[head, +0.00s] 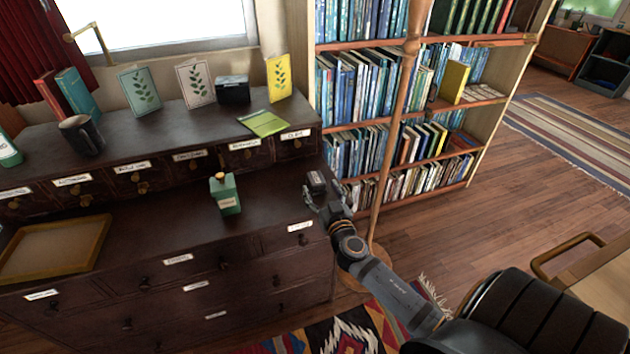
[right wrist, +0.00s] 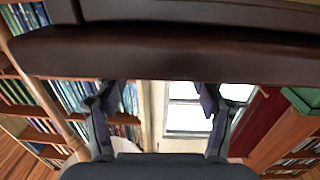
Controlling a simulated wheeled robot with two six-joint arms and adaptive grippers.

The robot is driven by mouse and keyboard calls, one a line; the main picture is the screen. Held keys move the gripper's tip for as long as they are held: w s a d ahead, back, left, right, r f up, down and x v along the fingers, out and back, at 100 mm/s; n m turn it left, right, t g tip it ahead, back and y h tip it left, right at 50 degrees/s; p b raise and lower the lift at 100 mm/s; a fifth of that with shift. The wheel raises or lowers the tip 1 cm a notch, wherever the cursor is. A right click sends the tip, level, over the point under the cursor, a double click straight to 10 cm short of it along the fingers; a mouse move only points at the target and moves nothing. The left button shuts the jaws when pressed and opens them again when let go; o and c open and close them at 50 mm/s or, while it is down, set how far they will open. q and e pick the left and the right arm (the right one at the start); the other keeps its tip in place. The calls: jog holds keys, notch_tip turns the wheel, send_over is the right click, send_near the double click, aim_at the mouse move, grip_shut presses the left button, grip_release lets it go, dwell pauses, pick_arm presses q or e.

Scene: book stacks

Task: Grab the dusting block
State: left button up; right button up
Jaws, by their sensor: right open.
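My left gripper is not in view.
A green bottle (head: 225,193) stands on the chest (head: 165,232), left of the block. A wooden tray (head: 52,248) lies farther left. A wooden post (head: 392,130) and a bookcase (head: 497,110) are close on the right. The chest top between bottle and block is clear.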

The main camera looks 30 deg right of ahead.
aim_at(316, 177)
jog(key=shift+w+d+r, duration=0.1)
jog(key=shift+w+r, duration=0.15)
jog(key=p+x, duration=0.1)
jog(key=x, duration=0.3)
jog(key=shift+w+r+p, duration=0.1)
jog(key=shift+r+p, duration=0.05)
jog(key=shift+p, duration=0.2)
jog(key=shift+w, duration=0.3)
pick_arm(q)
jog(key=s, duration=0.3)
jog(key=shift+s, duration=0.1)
pick_arm(e)
jog(key=c, duration=1.2)
jog(key=shift+c, duration=0.2)
